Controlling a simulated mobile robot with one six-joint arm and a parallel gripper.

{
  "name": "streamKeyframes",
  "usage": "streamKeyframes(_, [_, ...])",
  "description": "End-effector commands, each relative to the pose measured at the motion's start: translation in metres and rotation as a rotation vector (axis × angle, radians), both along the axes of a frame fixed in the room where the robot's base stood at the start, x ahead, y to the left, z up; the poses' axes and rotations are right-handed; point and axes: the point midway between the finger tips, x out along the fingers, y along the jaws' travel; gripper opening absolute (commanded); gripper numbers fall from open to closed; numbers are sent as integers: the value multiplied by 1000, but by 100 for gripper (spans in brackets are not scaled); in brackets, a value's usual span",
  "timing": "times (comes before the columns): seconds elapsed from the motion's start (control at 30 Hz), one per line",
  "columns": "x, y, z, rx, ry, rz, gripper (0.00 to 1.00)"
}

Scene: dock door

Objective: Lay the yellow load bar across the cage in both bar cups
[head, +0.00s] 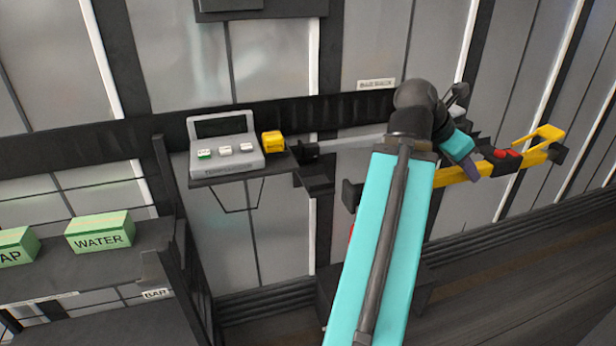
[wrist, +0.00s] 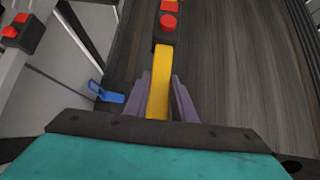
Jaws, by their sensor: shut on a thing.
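The yellow load bar (head: 449,176) has dark ends and a dark middle section with red parts on it. It is off the cage, out at the right in the head view, rising slightly to the right. My gripper (head: 466,166) is shut on the bar left of the red parts. The wrist view shows the bar (wrist: 158,85) between the purple fingers of my gripper (wrist: 158,95). The cage (head: 182,235) stands at the left with dark posts and shelves. A dark bracket (head: 151,270) beside a "BAR" label may be a bar cup; a second cup cannot be made out.
Green boxes, one marked WATER (head: 100,231), sit on the cage shelf. A grey panel with buttons (head: 223,148) and a yellow block (head: 273,142) stand on a wall shelf. A blue hook (wrist: 105,93) shows left of my fingers. The floor (head: 520,255) at right looks clear.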

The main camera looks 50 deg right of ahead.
Motion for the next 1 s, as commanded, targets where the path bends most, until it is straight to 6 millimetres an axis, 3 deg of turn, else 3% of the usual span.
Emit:
streamKeyframes(0.7, [0,-1,78,-5,2,0,0])
streamKeyframes(1.0, [0,-1,90,-5,2,0,0])
